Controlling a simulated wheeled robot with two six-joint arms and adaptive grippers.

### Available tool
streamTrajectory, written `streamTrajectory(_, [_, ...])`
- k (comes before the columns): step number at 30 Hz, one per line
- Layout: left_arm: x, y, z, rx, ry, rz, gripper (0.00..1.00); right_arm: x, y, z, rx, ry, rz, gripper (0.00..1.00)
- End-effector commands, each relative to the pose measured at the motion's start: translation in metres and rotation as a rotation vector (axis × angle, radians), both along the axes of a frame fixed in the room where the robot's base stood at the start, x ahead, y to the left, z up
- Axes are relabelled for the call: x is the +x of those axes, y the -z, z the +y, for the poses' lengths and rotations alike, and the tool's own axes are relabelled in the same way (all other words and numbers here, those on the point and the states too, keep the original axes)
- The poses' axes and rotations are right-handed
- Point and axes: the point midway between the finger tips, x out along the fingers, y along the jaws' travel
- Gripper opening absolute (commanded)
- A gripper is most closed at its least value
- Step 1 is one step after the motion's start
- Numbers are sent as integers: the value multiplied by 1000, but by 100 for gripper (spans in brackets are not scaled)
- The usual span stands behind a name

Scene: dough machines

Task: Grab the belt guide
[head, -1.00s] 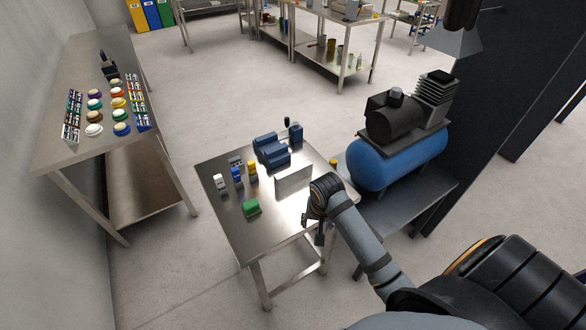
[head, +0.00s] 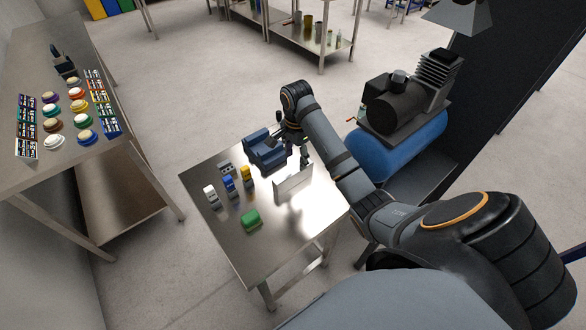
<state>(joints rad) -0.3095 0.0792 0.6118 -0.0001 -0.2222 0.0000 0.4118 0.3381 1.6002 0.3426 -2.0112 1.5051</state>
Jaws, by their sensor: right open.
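On the steel table (head: 283,240), an upright silver plate (head: 294,184) stands right of the middle. I cannot tell for sure which part is the belt guide. A blue vise-like block (head: 264,152) sits at the table's back. A green block (head: 251,220) lies at the front. Small white (head: 210,195), blue (head: 229,184) and yellow (head: 246,174) parts stand at the left. My right gripper (head: 301,156) is open, pointing down beside the blue block's right side and behind the silver plate. Its fingertips are small and partly hidden by the dark arm. My left gripper is not seen.
A blue compressor tank (head: 397,150) with a black motor stands close to the table's right. A long bench (head: 40,95) with coloured domed buttons is at the left. The table's front has bare room.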

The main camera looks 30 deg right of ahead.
Motion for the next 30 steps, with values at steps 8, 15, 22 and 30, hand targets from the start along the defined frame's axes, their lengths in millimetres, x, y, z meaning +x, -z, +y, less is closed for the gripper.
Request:
streamTrajectory(8, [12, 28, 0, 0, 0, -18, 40, 1, 29, 0, 0, -1, -1, 55])
streamTrajectory(15, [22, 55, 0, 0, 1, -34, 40, 4, 57, 3, 2, -2, -1, 55])
streamTrajectory(22, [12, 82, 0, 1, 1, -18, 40, 7, 83, 3, 0, -2, -1, 55])
streamTrajectory(30, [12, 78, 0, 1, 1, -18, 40, 7, 80, 3, 0, -2, -1, 42])
